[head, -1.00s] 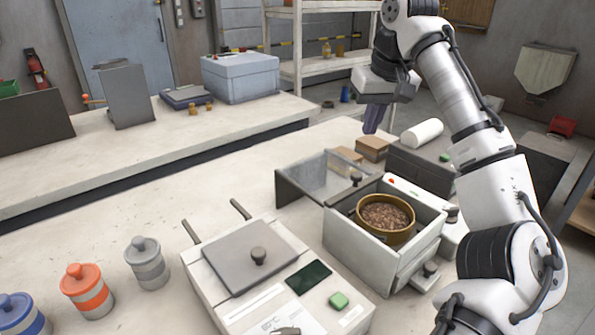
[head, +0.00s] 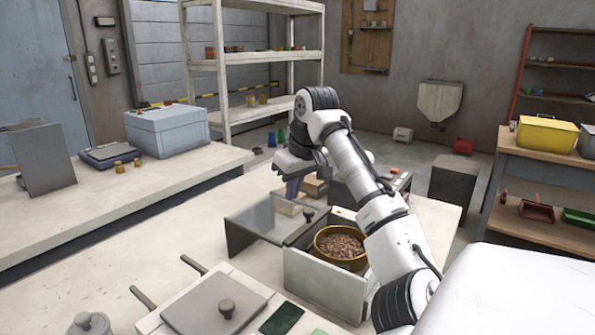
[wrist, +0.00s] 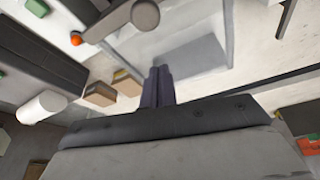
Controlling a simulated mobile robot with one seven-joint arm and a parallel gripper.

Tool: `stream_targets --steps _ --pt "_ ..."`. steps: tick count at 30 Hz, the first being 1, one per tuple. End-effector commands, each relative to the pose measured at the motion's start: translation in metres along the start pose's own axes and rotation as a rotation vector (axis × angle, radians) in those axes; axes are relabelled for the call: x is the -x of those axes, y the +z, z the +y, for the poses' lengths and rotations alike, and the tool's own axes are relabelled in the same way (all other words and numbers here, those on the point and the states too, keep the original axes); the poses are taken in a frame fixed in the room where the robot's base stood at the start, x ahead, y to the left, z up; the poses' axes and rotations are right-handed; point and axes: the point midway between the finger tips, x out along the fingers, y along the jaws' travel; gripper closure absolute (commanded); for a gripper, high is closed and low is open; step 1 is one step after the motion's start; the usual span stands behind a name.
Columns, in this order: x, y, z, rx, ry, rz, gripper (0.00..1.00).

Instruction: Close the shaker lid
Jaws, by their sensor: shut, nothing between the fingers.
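The shaker (head: 325,285) is a pale box with a brass pan of brown pellets (head: 340,245) inside, uncovered from above. Its see-through lid (head: 262,217) stands open on the left side of the box, with a dark knob (head: 307,214) near its right end. My gripper (head: 291,190) is shut and empty, with its purple-grey fingers pointing down just behind the lid. In the wrist view the fingers (wrist: 158,75) are together, with the clear lid panel (wrist: 190,45) beyond them and a dark round knob (wrist: 145,14) above. I cannot tell whether the fingers touch the lid.
A flat-lidded unit with a knob (head: 226,308) stands in front of the shaker. Tan blocks (head: 314,188) lie behind my gripper, and a white cylinder (wrist: 40,107) shows in the wrist view. The table left of the lid is clear.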

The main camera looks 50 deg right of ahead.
Motion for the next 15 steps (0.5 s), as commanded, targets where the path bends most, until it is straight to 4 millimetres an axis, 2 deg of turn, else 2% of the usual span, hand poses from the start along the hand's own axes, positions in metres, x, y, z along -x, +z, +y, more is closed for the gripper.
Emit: stream_targets --steps 2,3,7,15 --pt "-0.017 0.001 0.0 0.0 -0.002 -0.003 1.0" --pt "-0.011 0.008 0.001 -0.003 0.003 0.0 1.0" --pt "-0.005 0.024 0.001 -0.001 0.002 0.0 1.0" --pt "-0.001 0.037 -0.001 0.0 -0.001 0.0 1.0"
